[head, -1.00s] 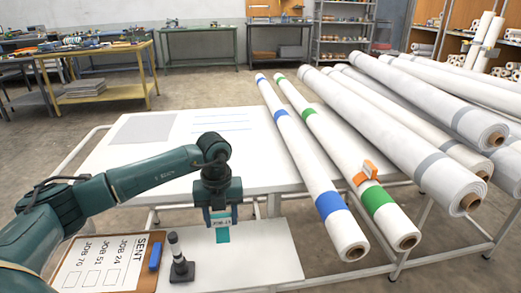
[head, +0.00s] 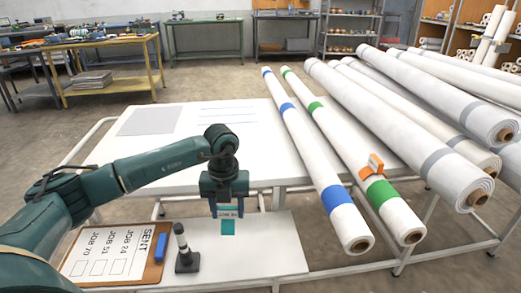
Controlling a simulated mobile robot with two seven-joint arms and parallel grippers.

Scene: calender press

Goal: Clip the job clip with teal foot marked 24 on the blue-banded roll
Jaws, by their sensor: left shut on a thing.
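My left gripper (head: 226,208) is shut on the job clip (head: 228,226). The clip has a teal foot hanging down and a pale label at its top; its small lettering is hard to read. The gripper points down and holds the clip over the white shelf, left of the rolls. The blue-banded roll (head: 313,164) is white with blue bands and lies lengthwise, its open end toward me. No clip shows on it. The green-banded roll (head: 346,153) lies beside it with an orange clip (head: 371,167) on top. My right gripper is not in view.
A clipboard (head: 164,228) marked SENT, listing JOB 24, 51 and 70, lies at lower left with a blue eraser-like block (head: 160,247). A dark stand (head: 187,262) holds an upright marker. Larger grey-banded rolls (head: 400,110) lie at right. The white table (head: 180,150) behind is mostly clear.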

